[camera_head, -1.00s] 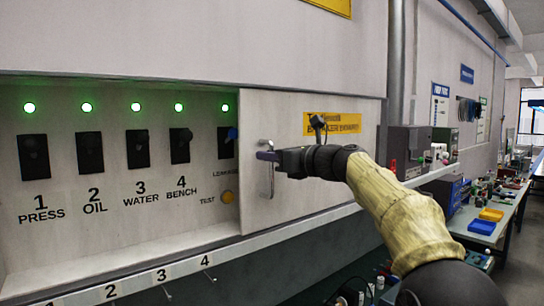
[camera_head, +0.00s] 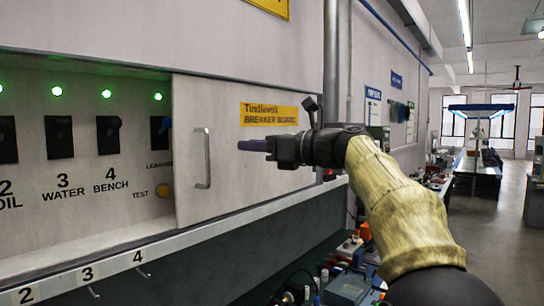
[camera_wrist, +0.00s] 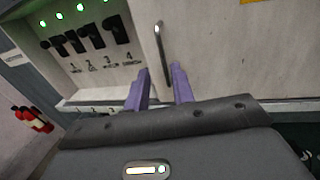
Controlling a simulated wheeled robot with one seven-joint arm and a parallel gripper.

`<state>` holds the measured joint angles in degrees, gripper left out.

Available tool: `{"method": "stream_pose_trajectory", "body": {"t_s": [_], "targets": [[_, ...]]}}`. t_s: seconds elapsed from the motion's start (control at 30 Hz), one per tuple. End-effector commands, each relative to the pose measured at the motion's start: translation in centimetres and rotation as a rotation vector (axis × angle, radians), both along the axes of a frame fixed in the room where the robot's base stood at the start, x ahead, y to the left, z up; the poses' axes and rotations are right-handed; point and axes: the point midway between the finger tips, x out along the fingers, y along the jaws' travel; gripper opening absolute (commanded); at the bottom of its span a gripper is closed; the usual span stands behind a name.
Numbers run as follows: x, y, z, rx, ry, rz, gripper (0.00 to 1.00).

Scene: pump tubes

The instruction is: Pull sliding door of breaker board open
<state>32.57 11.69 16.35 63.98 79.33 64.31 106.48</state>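The white sliding door (camera_head: 225,180) of the breaker board stands partly open, with the switches exposed to its left. Its upright metal handle (camera_head: 203,158) is near the door's left edge. The handle also shows in the wrist view (camera_wrist: 162,52), beyond the fingertips and roughly in line with the gap between them. My gripper (camera_head: 242,145) is to the right of the handle in the head view, apart from it, in front of the door. In the wrist view my gripper (camera_wrist: 161,70) has its two purple fingers spread, with nothing between them.
A ledge with numbered hooks (camera_head: 140,262) runs below the door. A bench with clutter (camera_head: 350,270) is at the lower right. Open floor (camera_head: 490,220) lies farther right.

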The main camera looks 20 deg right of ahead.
Motion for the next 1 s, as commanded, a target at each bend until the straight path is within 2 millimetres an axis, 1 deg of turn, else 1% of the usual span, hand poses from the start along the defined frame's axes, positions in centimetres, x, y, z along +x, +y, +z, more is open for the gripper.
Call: {"method": "stream_pose_trajectory", "body": {"t_s": [0.03,0.1,0.23,0.37,0.6,0.7,0.77,0.87,0.9,0.97,1.0], "targets": [[-0.7,-0.8,-0.2,-0.001,-0.002,-0.004,0.25],[-1.5,-1.7,-0.2,0.0,-0.001,-0.004,0.25],[-2.6,-2.7,-0.1,-0.001,-0.002,-0.002,0.25],[-2.9,-2.9,0.0,0.0,-0.001,0.001,0.25],[-2.9,-2.9,0.1,0.0,-0.001,0.001,0.25],[-2.6,-2.8,-0.6,-0.016,0.003,-0.005,0.25],[-2.2,-2.7,-1.7,-0.047,0.008,-0.016,0.25],[-1.0,-2.4,-5.3,-0.149,0.023,-0.041,0.25],[-0.5,-2.2,-7.3,-0.211,0.03,-0.051,0.25],[0.0,-1.8,-10.8,-0.321,0.039,-0.057,0.25],[0.3,-1.6,-13.2,-0.403,0.043,-0.057,0.25]]}}
